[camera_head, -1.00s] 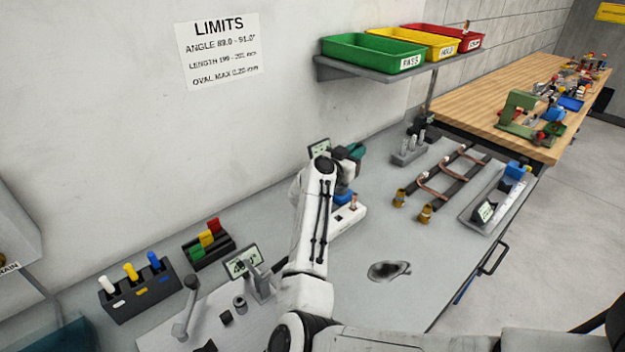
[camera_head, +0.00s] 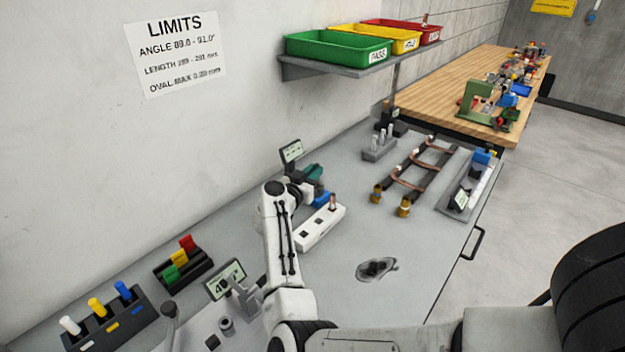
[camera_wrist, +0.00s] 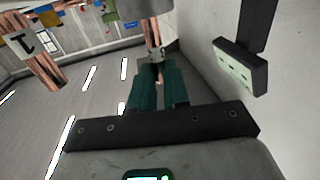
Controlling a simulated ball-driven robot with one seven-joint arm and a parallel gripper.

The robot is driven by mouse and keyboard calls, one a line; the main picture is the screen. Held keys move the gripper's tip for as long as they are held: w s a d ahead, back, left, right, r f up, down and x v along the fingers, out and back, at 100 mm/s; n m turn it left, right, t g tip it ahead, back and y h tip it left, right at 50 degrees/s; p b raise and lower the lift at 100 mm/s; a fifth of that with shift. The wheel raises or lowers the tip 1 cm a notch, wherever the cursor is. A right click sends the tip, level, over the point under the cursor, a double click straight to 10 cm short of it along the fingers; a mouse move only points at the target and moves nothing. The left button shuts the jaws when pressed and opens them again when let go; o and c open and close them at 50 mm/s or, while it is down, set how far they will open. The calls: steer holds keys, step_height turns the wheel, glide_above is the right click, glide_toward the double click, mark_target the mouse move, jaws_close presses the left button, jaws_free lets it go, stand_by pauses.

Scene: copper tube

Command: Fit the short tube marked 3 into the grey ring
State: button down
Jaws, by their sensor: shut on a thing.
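My gripper (camera_wrist: 158,88) shows in the wrist view as two teal fingers on a dark bar, closed on a thin copper tube (camera_wrist: 151,32). A small grey band lies around this tube just beyond the fingertips; I cannot tell if it is the grey ring. No 3 is readable on the tube. In the head view my arm covers most of the gripper, and a teal part (camera_head: 314,172) shows beside the arm's end. A short copper tube (camera_head: 333,202) stands upright in a white block (camera_head: 318,230); its mark is too small to read.
A small display (camera_head: 291,151) stands behind my arm. Copper tubes lie on a dark rack (camera_head: 420,168) to the right. A grey holder (camera_head: 378,150) with pegs stands behind. A dark patch (camera_head: 376,269) lies on the bench. In the wrist view a marked copper piece (camera_wrist: 35,60) is at left.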

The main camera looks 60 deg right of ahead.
steer(key=shift+f, duration=0.6)
steer(key=c, duration=1.1)
jaws_free()
steer(key=a+p, duration=0.5)
steer(key=a, duration=0.2)
steer(key=shift+w+a, duration=0.15)
steer(key=shift+a, duration=0.1)
